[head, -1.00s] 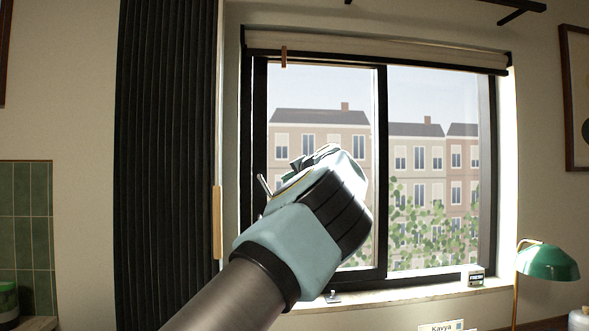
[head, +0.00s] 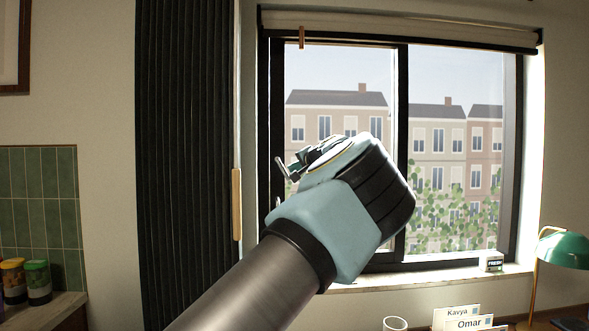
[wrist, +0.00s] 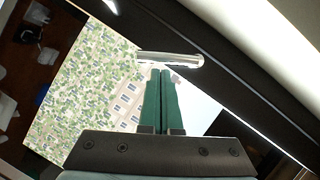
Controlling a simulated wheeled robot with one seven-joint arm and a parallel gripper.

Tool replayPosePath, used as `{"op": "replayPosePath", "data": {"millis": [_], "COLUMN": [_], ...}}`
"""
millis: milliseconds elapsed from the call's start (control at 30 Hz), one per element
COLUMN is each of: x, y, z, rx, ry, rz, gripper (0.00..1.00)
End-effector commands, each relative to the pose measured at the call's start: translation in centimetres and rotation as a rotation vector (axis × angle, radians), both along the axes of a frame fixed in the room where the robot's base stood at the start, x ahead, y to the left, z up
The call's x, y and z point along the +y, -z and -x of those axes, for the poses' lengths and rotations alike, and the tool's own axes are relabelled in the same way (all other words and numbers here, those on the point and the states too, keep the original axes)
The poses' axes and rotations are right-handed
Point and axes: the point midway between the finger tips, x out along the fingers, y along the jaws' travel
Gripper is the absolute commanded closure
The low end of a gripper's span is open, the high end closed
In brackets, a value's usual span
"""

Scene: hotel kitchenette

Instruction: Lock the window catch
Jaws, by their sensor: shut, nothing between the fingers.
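The window catch (wrist: 172,58) shows in the wrist view as a pale metal lever with a rounded end, beside the dark window frame. It lies across the view just beyond my fingertips; whether they touch it I cannot tell. In the head view a small grey lever (head: 283,169) shows at the left side of the window, beside my fingers. My gripper (wrist: 160,72) has its two green fingers together with nothing between them. In the head view my gripper (head: 303,160) is in front of the left pane, and my wrist hides the lower part of the frame.
The sliding window (head: 403,110) has a dark frame and a rolled blind (head: 400,31) above. A dark pleated curtain (head: 185,150) hangs at the left. A small box (head: 491,261) stands on the sill; a green lamp (head: 563,249) and name cards (head: 470,323) are at the lower right.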

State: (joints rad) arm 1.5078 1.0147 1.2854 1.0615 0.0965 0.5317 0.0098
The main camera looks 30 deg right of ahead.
Motion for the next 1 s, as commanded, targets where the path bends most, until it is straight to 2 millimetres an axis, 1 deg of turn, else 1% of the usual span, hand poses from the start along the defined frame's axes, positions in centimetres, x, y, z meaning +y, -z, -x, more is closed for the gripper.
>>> {"op": "replayPosePath", "data": {"millis": [133, 767, 1000], "x": [0.1, 0.3, 0.5], "y": [0.4, 0.9, 1.4], "z": [0.0, -0.2, -0.3], "rx": [-0.013, -0.058, -0.089], "ry": [0.0, -0.001, -0.001], "rz": [-0.027, -0.124, -0.189], "gripper": [1.0, 1.0, 1.0]}}
